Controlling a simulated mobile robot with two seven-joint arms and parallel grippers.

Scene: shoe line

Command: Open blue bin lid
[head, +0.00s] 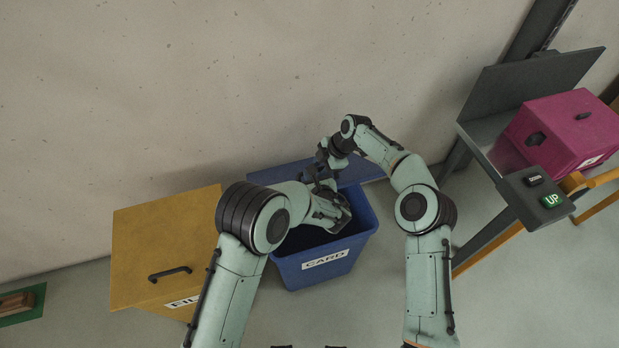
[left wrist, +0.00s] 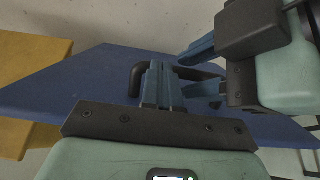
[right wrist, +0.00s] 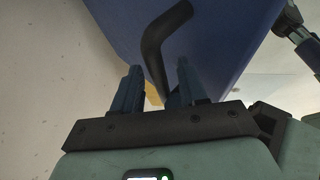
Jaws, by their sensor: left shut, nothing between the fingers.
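The blue bin (head: 318,265), labelled CARD, stands on the floor with its dark inside showing. Its blue lid (head: 270,174) is raised at the back, toward the wall; it also shows in the left wrist view (left wrist: 85,82). The lid has a black handle (right wrist: 152,50), seen in the right wrist view. My left gripper (left wrist: 161,85) is shut and empty, in front of the lid close to the handle. My right gripper (right wrist: 157,88) is open, its fingers apart near the handle's lower end. It also shows in the left wrist view (left wrist: 200,68). The handle is not held. Arms hide part of the bin's rim.
A yellow bin (head: 155,240) with a closed lid and black handle stands to the left. A grey stand (head: 478,135) at the right bears a magenta box (head: 565,125) and UP/DOWN buttons. The wall is close behind the lid. Floor in front is clear.

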